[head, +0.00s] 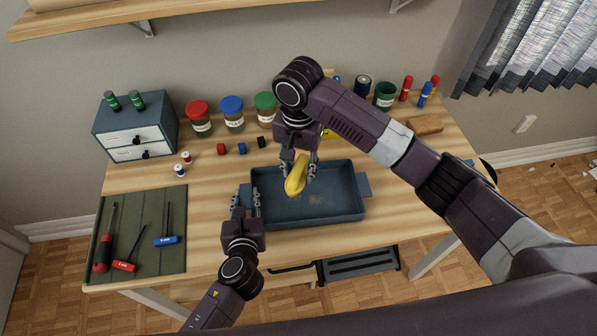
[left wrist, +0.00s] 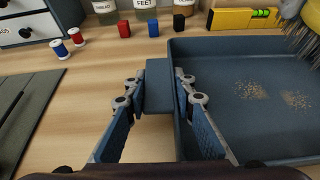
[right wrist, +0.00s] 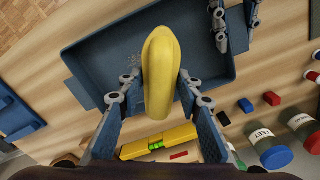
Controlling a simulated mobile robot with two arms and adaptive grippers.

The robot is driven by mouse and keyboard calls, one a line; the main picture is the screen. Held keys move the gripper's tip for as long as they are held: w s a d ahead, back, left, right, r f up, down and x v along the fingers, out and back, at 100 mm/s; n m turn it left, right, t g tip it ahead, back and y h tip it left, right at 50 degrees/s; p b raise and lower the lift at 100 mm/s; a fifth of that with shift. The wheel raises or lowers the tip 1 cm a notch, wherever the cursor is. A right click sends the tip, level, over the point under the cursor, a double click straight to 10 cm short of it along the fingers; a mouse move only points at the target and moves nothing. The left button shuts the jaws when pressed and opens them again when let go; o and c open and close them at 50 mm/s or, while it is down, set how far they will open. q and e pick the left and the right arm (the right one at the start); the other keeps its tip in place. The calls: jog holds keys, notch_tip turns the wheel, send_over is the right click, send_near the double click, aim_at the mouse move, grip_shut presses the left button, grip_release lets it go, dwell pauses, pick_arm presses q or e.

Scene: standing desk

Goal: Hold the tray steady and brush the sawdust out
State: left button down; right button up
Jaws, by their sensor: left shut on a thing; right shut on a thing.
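The blue-grey tray (head: 340,190) lies on the wooden desk. Small patches of tan sawdust (head: 316,200) lie on its floor; two patches show in the left wrist view (left wrist: 250,90). My left gripper (head: 246,195) is shut on the tray's left handle (left wrist: 159,85). My right gripper (head: 301,172) is shut on the yellow brush (head: 295,182), over the tray's left half. The brush's bristles (left wrist: 301,38) show at the upper right of the left wrist view. Whether they touch the tray floor cannot be told. In the right wrist view the brush (right wrist: 160,72) hides part of the tray.
A yellow level (left wrist: 240,19) lies behind the tray. Jars (head: 232,113) and small coloured blocks (head: 242,149) stand at the back. A small drawer cabinet (head: 136,128) and a green tool mat (head: 142,255) are at the left. A wooden block (head: 425,124) lies at the back right.

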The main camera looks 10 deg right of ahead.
dwell(0.3)
pick_arm(q)
jog(key=c, duration=1.5)
grip_release()
jog(key=shift+c, duration=0.2)
jog(key=v, duration=1.2)
